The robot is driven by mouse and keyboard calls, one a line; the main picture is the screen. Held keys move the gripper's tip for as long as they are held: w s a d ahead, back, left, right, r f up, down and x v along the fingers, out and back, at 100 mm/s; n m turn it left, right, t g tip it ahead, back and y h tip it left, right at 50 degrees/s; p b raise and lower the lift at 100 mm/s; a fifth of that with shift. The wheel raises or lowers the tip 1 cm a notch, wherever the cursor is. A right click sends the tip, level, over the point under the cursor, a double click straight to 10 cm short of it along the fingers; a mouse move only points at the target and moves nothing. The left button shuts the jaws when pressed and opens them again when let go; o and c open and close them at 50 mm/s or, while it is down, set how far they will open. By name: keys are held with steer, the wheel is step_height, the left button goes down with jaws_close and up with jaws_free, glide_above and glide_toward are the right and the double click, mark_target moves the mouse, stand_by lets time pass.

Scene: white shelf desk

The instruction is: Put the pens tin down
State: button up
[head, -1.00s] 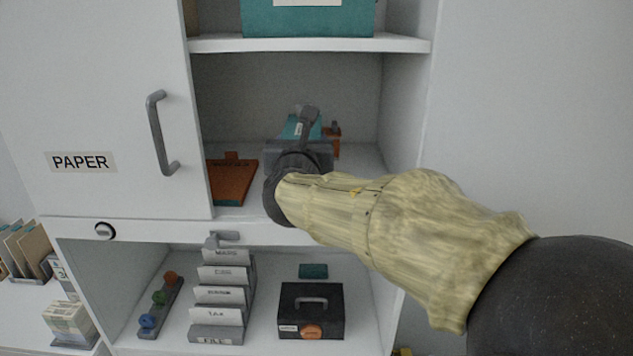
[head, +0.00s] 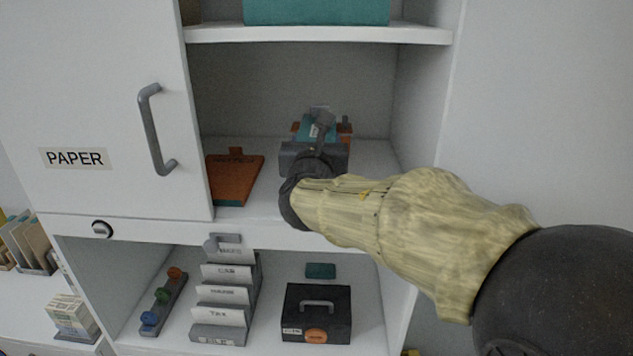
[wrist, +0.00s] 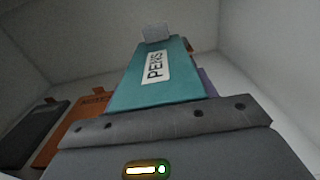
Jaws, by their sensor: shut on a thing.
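The pens tin (wrist: 150,75) is teal with a white PENS label and fills the middle of the wrist view. In the head view the tin (head: 317,131) shows only in part, inside the middle shelf compartment, behind my gripper. My gripper (head: 322,128) reaches into this compartment and is shut on the tin. The tin's underside is hidden, so I cannot tell whether it touches the shelf (head: 232,205).
An orange clipboard-like piece (head: 233,179) lies left of my gripper, and a dark one (wrist: 30,130) lies beyond it. Something orange (head: 345,130) stands behind the tin. The compartment's right wall and the shelf above (head: 320,35) bound the space.

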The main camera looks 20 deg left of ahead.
steer(key=shift+f, duration=1.7)
steer(key=shift+f, duration=1.9)
steer(key=o, duration=1.1)
steer(key=shift+w, duration=0.1)
steer(key=shift+c, duration=0.2)
steer(key=shift+f, duration=0.1)
